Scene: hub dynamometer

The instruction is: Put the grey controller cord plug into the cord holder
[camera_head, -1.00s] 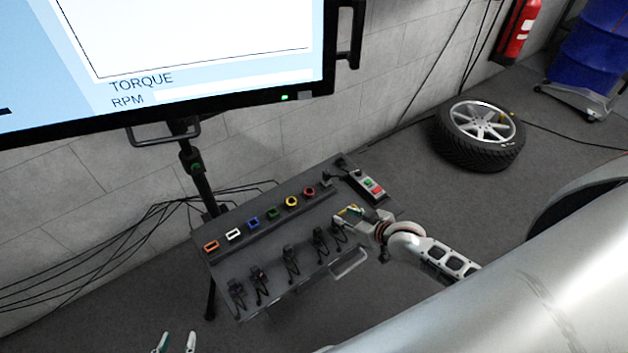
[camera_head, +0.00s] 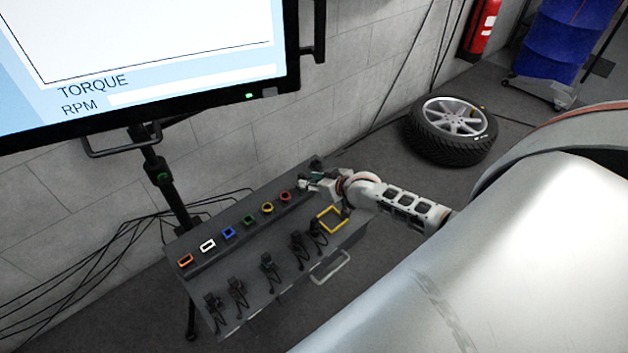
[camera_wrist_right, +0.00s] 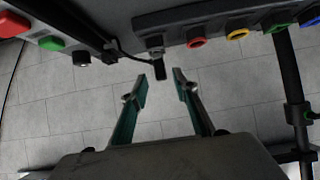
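A dark plug (camera_wrist_right: 161,70) with a thin black cord hangs below a grey socket piece at the panel edge in the wrist view. It appears to be the controller cord plug. My right gripper (camera_wrist_right: 162,92) is open, with the plug just beyond and between its fingertips, not gripped. In the head view my right gripper (camera_head: 304,183) is at the right end of the coloured socket row and hides the plug. A yellow square frame (camera_head: 332,220) stands out at the panel's right side; I cannot tell whether it is the cord holder. My left gripper is out of view.
Coloured sockets, from orange (camera_head: 185,260) to red (camera_head: 286,197), line the panel (camera_head: 240,275). Several black plugs (camera_head: 268,262) sit along its front. The controller's green button (camera_wrist_right: 51,43) shows in the wrist view. A monitor (camera_head: 140,60) stands behind; a large silver cylinder (camera_head: 470,260) is at right.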

